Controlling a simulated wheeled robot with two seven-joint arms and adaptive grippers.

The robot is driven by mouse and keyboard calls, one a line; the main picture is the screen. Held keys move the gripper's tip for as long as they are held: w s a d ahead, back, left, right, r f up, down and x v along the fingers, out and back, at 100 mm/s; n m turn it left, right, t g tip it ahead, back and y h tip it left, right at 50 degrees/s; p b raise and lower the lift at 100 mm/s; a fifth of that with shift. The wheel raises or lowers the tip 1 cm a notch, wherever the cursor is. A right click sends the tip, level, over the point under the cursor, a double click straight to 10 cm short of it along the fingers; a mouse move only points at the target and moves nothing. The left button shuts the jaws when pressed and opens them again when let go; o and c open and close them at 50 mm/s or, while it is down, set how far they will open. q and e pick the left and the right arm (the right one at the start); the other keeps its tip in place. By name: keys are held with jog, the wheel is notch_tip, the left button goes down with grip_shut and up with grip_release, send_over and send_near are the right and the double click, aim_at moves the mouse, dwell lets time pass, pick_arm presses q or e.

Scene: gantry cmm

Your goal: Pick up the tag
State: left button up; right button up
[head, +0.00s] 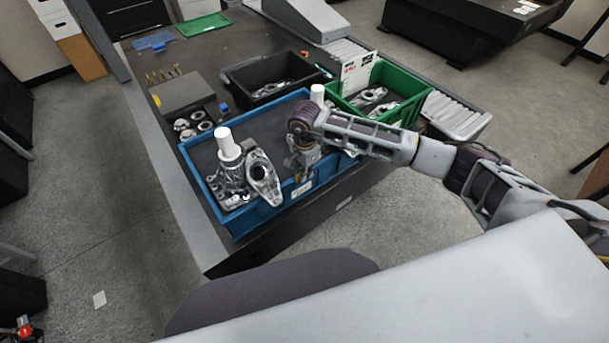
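A white card with red and dark print (357,74) stands upright at the back left of the green bin (421,103). It is the most tag-like thing in view, but I cannot tell for sure that it is the tag. My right arm reaches in from the right across the front of the green bin. My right gripper (302,172) points down at the right part of the blue bin (272,211), in front of and left of the card. Its fingertips are small and partly hidden, so its opening and any hold are unclear. My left gripper is out of view.
The blue bin holds metal castings (263,178) and a white cylinder (228,145). A black bin (234,83) with parts stands behind it. Metal rings (189,131) and a block with brass pins (181,93) lie left. A green tray (203,25) lies at the back.

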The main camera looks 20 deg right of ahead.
jog(key=shift+c, duration=0.3)
grip_shut()
jog(key=shift+r, duration=0.1)
notch_tip(320, 180, up, 10)
jog(key=shift+f+b, duration=0.1)
jog(key=shift+b, duration=0.9)
jog(key=shift+r, duration=0.2)
jog(key=shift+r+p, duration=0.75)
jog(key=shift+r, duration=1.35)
